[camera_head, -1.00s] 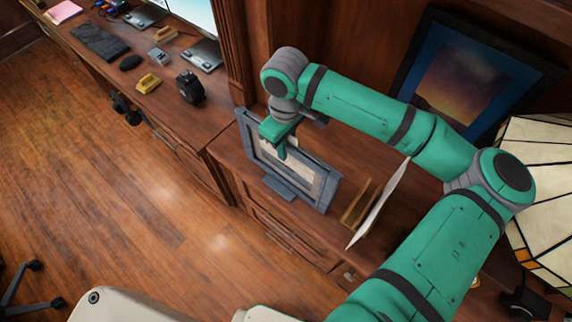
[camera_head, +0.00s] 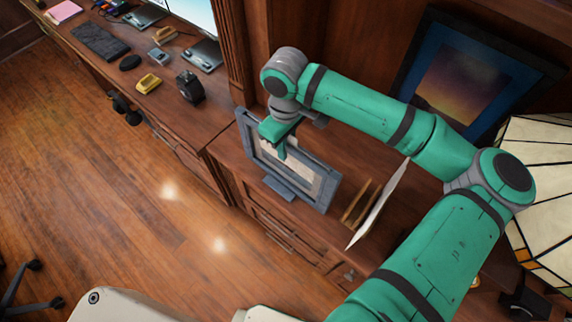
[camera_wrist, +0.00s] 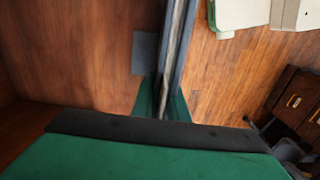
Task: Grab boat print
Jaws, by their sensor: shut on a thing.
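A print in a blue-grey frame (camera_head: 323,190) stands on the wooden cabinet top in the head view, tilted in the picture, with a foot at its lower front. I cannot make out a boat on it. My gripper (camera_head: 281,146) is at the frame's upper part, with a green finger in front of the print. In the wrist view the frame shows edge-on (camera_wrist: 177,45), running down between the two green fingertips (camera_wrist: 162,105). The gripper is shut on the frame. The far side of the frame is hidden.
A white panel on a wooden stand (camera_head: 380,205) is right of the frame. A dark-framed picture (camera_head: 462,85) leans behind my arm. A stained-glass lampshade (camera_head: 540,190) is at the right. A desk with a black tape dispenser (camera_head: 190,88) is at the left.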

